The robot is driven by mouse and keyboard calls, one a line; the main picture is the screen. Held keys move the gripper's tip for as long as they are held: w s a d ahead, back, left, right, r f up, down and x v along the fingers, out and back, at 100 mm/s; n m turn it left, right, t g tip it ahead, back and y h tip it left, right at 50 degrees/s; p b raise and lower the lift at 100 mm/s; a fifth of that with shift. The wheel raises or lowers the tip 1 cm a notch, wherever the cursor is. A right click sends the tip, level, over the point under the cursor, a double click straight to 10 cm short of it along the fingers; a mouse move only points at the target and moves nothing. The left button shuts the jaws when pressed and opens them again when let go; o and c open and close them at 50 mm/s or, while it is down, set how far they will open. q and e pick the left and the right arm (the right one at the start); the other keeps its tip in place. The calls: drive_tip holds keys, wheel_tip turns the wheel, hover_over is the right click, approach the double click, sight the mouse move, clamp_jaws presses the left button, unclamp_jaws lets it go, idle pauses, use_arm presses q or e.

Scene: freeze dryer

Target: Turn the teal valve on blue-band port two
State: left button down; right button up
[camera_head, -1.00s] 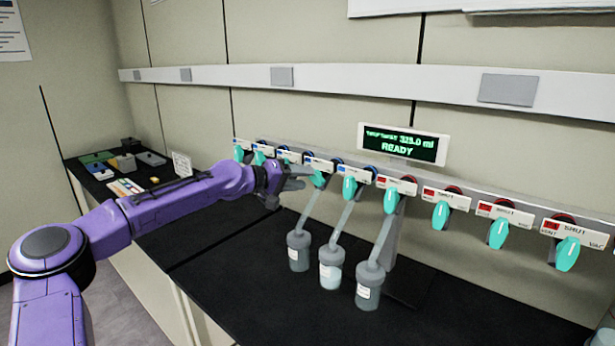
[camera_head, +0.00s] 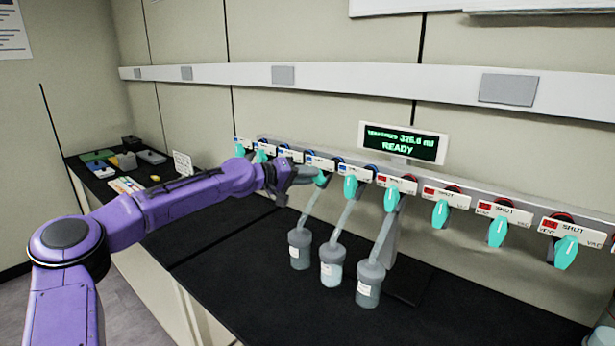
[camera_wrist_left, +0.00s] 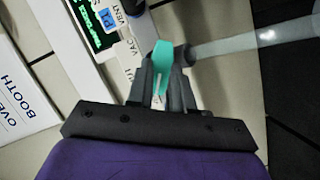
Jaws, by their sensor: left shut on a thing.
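A row of teal valves hangs under white labels on a rail along the wall, with blue patches on the left labels and red on the right ones. My left gripper (camera_head: 310,177) reaches in from the left and is shut on one teal valve (camera_head: 321,181) under a blue-patched label (camera_head: 320,163). In the left wrist view this valve (camera_wrist_left: 161,58) sits between the fingertips (camera_wrist_left: 163,75), beside a label with a blue patch (camera_wrist_left: 107,18) and the words VENT and VAC. The fingers hide part of the valve. My right gripper is not in view.
Three grey flasks (camera_head: 333,272) hang on angled tubes below neighbouring valves, close to the gripper. Another teal valve (camera_head: 351,188) is just to the right. A READY display (camera_head: 401,143) is above the rail. The black bench top (camera_head: 240,265) is clear at front left.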

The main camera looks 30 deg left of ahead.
use_arm(q)
drive_tip(key=shift+r+m+y+p, duration=0.15)
drive_tip(key=shift+m+y+p, duration=0.25)
drive_tip(key=shift+m, duration=0.5)
drive_tip(key=shift+d+m+g+y, duration=0.15)
drive_tip(key=shift+m+g+y, duration=0.35)
drive_tip(key=shift+m, duration=0.4)
drive_tip(key=shift+d+m+y, duration=0.1)
drive_tip(key=shift+m+y, duration=0.6)
drive_tip(key=shift+m, duration=0.3)
drive_tip(key=shift+d+m+y+b, duration=0.15)
drive_tip(key=shift+m+y+b, duration=0.85)
drive_tip(key=shift+m, duration=0.2)
drive_tip(key=c, duration=1)
unclamp_jaws()
